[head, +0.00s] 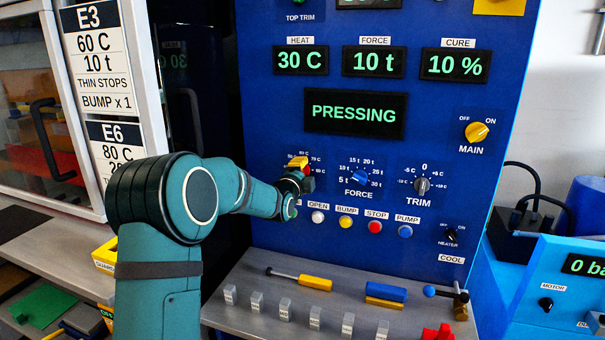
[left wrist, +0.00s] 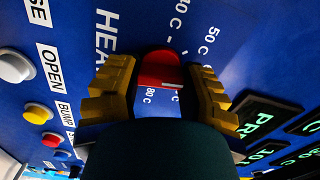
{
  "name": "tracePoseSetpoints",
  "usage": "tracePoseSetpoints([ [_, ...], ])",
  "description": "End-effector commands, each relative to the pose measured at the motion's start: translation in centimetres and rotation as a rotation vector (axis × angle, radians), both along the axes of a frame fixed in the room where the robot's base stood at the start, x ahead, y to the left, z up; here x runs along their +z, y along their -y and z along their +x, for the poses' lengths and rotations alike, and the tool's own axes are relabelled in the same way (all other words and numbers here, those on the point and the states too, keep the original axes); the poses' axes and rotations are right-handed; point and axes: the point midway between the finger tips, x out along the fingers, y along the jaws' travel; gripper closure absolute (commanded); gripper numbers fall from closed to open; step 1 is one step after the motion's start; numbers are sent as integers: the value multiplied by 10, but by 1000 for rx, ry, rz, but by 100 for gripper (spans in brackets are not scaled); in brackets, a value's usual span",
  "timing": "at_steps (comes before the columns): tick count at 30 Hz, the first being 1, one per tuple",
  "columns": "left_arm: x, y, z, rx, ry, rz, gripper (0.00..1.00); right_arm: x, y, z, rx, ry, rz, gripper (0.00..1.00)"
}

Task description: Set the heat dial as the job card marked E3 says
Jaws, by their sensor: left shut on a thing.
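The job card marked E3 (head: 95,55) hangs at upper left and reads 60 C, 10 t, THIN STOPS, BUMP x 1. The heat display (head: 301,60) reads 30 C. The red heat dial (head: 306,171) is mostly covered by my left gripper (head: 299,164) in the head view. In the left wrist view the dial (left wrist: 160,68) sits between the yellow fingers of my left gripper (left wrist: 160,88), which is shut on it. A white mark on the dial's lower edge points rightward, toward the right finger. Labels 30 C, 50 C and 80 C show; others are hidden. My right gripper is not in view.
The force knob (head: 359,176) and trim knob (head: 422,186) are to the right. Push buttons, including the yellow bump button (head: 345,222), sit just below. The status display (head: 354,113) reads PRESSING. A grey shelf (head: 260,311) with tools and small blocks juts out beneath.

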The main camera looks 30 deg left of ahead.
Motion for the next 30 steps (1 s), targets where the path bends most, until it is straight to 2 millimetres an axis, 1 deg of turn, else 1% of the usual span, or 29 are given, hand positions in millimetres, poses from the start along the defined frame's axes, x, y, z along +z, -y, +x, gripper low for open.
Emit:
tracePoseSetpoints([
  [1, 3, -1, 0, 2, 1, 28, 95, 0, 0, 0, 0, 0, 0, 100],
  [10, 3, -2, 0, 4, -23, 128, 95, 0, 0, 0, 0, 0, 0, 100],
  [26, 4, -2, 0, 4, -26, 147, 95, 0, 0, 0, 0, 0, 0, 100],
  [27, 4, -2, 0, 4, -26, 147, 43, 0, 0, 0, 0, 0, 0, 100],
  [28, 3, -2, 0, 4, -26, 147, 32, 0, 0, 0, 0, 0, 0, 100],
  [29, 3, -2, 0, 4, -27, 147, 27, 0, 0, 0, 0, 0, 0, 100],
  [30, 3, -2, 0, 4, -28, 146, 27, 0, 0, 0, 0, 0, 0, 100],
])
